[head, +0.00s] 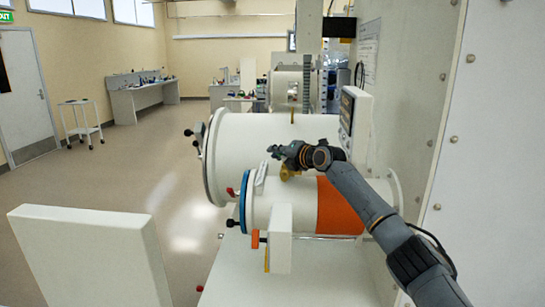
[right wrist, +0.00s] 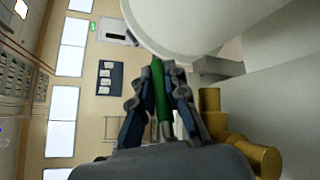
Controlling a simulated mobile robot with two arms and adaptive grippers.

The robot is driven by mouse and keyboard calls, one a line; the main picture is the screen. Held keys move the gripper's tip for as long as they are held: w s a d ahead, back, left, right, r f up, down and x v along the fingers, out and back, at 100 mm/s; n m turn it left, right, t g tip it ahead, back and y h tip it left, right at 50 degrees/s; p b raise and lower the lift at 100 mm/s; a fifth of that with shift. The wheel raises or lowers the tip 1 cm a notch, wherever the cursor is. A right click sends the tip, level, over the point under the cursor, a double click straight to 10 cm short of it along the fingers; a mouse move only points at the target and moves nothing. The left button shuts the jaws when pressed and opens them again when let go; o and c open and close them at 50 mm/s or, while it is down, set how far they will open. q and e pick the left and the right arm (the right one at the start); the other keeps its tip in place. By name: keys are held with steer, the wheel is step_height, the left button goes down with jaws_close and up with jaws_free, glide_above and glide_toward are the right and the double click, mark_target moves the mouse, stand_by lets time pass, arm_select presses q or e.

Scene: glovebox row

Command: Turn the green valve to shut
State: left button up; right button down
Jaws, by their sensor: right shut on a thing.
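The green valve handle (right wrist: 159,92) is a slim green bar between the two fingers of my right gripper (right wrist: 166,76) in the right wrist view. The fingers are shut on it, and it runs lengthwise between them. The brass valve body (right wrist: 212,112) is just right of the fingers. In the head view, my right gripper (head: 274,152) is above the small white cylinder, with the brass valve body (head: 289,173) just below it. I cannot make out the green handle there. My left gripper is not in view.
The small white cylinder (head: 268,203) has a blue ring and an orange band. A larger white cylinder (head: 245,135) lies behind it. A white panel (head: 90,255) stands at the lower left. A grey wall (head: 415,90) bounds the right. The floor at left is open.

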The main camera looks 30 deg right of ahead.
steer(key=shift+d+f, duration=0.1)
steer(key=c, duration=1.3)
jaws_free()
steer(key=shift+s+d, duration=0.15)
steer(key=shift+c, duration=0.2)
steer(key=shift+v, duration=3.1)
steer(key=shift+f, duration=0.2)
